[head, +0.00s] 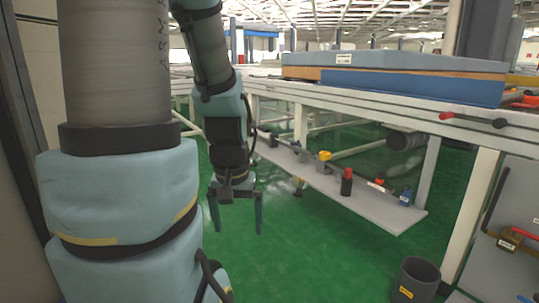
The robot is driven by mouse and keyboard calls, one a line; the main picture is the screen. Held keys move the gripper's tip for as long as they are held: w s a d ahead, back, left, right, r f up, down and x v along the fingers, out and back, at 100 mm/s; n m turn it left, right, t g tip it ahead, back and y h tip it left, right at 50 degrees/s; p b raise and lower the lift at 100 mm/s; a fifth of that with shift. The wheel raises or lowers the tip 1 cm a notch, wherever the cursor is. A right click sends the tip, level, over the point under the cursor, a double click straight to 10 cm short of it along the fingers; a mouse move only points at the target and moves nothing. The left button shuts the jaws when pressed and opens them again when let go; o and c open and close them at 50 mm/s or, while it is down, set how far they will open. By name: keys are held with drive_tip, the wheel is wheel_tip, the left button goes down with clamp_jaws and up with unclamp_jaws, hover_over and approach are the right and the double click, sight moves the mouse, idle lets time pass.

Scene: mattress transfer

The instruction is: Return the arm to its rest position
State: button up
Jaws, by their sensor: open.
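My gripper (237,215) hangs at the end of my arm (209,55), left of the middle of the head view. Its two blue fingers point down and stand apart, with nothing between them. Green floor shows behind and below the fingers. The gripper is left of the low grey shelf (390,215) under the table and appears apart from it. The arm's thick blue and grey links fill the left side of the view and hide what lies behind them.
A blue-grey mattress (400,62) lies on the white-framed table (400,103). The low shelf carries several items, including a red-topped black cylinder (347,185) and a blue bottle (406,197). A dark bin (416,280) stands on the floor at lower right. Green floor (310,260) is clear in the lower middle.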

wheel_tip(320, 180, up, 38)
drive_tip(key=p, duration=3.6)
drive_tip(key=shift+w+f, duration=0.2)
drive_tip(key=shift+f, duration=0.05)
drive_tip(key=shift+d, duration=0.1)
